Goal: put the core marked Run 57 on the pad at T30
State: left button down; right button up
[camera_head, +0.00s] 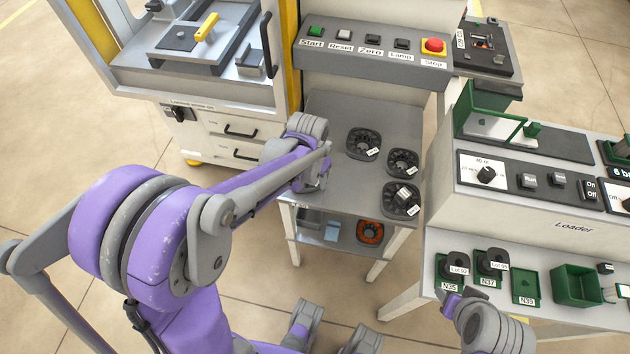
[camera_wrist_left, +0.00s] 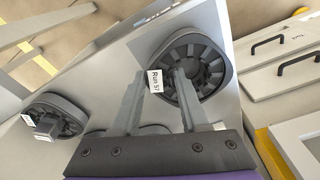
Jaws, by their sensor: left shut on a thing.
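The core marked Run 57 (camera_wrist_left: 212,68) is a dark ring with radial slots and a white tag, seen in the left wrist view. My left gripper (camera_wrist_left: 160,74) is shut on this core at its tagged edge. In the head view my left gripper's wrist (camera_head: 308,150) is over the left part of the grey table; the arm hides the fingertips, and I cannot pick out the held core there. My right gripper (camera_head: 461,297) is near the loader bench's front edge; its finger gap is unclear. I cannot read a T30 mark in either view.
Other dark cores (camera_head: 363,143) (camera_head: 402,162) (camera_head: 401,199) lie on the grey table (camera_head: 335,105). The loader bench (camera_head: 540,205) holds cores tagged Lot at N35 and N37; the green N39 tray (camera_head: 525,287) looks empty.

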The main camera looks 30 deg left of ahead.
pick_arm(q)
jog(key=shift+f, duration=0.75)
jog(key=shift+f, duration=0.15)
jog(key=shift+c, duration=2.1)
grip_release()
